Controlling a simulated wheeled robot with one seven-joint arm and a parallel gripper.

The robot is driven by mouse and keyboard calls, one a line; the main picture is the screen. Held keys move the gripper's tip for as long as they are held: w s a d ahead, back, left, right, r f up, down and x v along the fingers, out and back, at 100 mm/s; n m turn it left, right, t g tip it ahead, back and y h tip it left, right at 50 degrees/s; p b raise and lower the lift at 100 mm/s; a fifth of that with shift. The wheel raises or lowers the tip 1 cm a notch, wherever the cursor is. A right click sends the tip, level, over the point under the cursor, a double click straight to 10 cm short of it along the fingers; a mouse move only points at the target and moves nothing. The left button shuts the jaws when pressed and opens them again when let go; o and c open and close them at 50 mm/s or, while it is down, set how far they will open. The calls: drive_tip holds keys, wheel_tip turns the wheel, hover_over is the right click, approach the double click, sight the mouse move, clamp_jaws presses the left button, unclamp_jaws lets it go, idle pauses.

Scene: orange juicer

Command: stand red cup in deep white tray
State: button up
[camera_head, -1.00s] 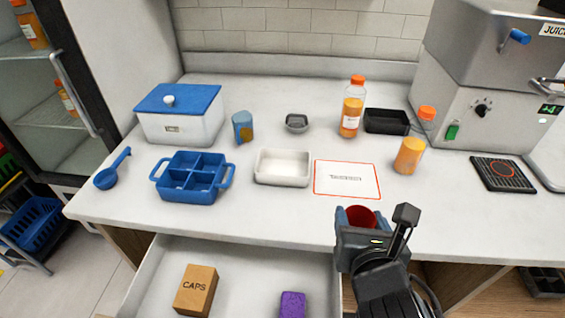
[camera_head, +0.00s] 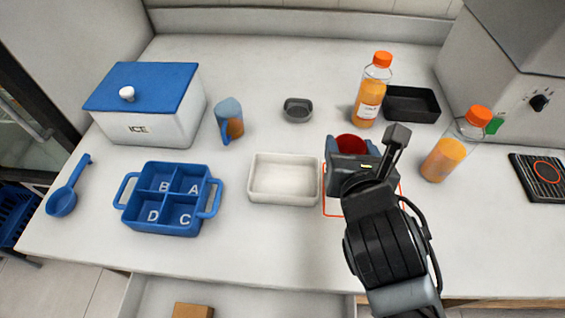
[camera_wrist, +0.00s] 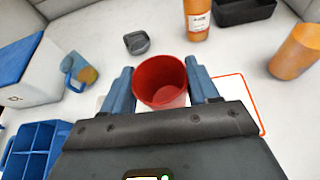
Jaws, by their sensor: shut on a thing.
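The red cup (camera_wrist: 161,83) is upright between the two blue fingers of my gripper (camera_wrist: 162,88), with its open mouth up. My gripper is shut on it. In the head view the cup (camera_head: 351,144) shows only its rim, as my gripper (camera_head: 350,150) and wrist hide the rest. It is over the red-bordered mat, to the right of the deep white tray. The deep white tray (camera_head: 284,200) sits on the counter and is empty. In the wrist view the tray is mostly hidden behind my gripper.
A blue divided tray (camera_head: 148,227) stands left of the white tray. A blue cup (camera_head: 229,119), a small grey bowl (camera_head: 297,110), an orange bottle (camera_head: 371,92) and a black tray (camera_head: 413,103) stand behind. Another orange bottle (camera_head: 454,146) is at right. The counter before the white tray is clear.

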drive_tip(key=a+f, duration=0.2)
drive_tip(key=a, duration=0.1)
drive_tip(key=w+a+f, duration=0.1)
drive_tip(key=a+f, duration=0.1)
drive_tip(key=a, duration=0.2)
drive_tip(key=w+a+f+b, duration=0.1)
drive_tip(key=a+f, duration=0.2)
drive_tip(key=a, duration=0.1)
drive_tip(key=shift+w+a, duration=0.1)
drive_tip(key=shift+w, duration=0.05)
drive_tip(key=shift+f, duration=1.9)
drive_tip(key=o, duration=1)
drive_tip(key=shift+f, duration=0.1)
drive_tip(key=v, duration=1.2)
